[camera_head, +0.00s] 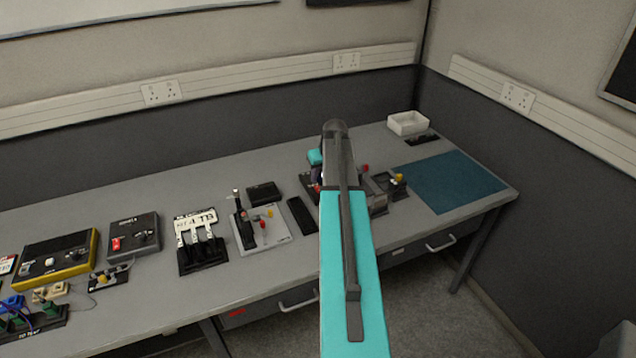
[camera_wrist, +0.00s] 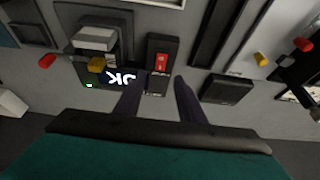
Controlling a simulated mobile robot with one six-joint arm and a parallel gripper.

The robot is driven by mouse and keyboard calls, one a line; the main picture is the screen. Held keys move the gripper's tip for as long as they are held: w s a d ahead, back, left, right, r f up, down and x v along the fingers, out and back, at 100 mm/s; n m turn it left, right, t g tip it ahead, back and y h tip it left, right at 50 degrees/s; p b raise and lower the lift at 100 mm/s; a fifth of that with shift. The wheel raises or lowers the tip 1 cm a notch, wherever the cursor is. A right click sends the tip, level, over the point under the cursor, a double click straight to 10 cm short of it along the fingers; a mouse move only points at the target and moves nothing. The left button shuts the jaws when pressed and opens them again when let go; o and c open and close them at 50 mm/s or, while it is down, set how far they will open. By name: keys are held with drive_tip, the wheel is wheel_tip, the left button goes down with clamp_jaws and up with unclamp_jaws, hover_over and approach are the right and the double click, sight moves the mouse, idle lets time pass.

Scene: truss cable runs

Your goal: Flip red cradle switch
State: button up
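A red switch (camera_wrist: 161,62) sits on a narrow black housing (camera_wrist: 161,45) in the wrist view. My gripper (camera_wrist: 160,78) has its two dark fingers apart with nothing between them. The fingertips appear on either side of the lower part of the red switch's housing; whether they touch it I cannot tell. In the head view my arm covers the gripper and this switch. Another red switch (camera_head: 116,243) shows on a grey box (camera_head: 146,245) at the left of the bench in the head view.
Beside the housing in the wrist view are a grey block (camera_wrist: 95,38), a yellow knob (camera_wrist: 97,65) and an inverted "OK" display (camera_wrist: 120,78). A dark box (camera_wrist: 227,88) lies on the other side. The blue mat (camera_head: 455,182) is clear; a white tray (camera_head: 408,123) stands behind it.

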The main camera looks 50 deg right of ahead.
sight(317, 187)
drive_tip(key=shift+p+x, duration=1)
drive_tip(key=shift+x, duration=2.35)
drive_tip(key=shift+c, duration=0.2)
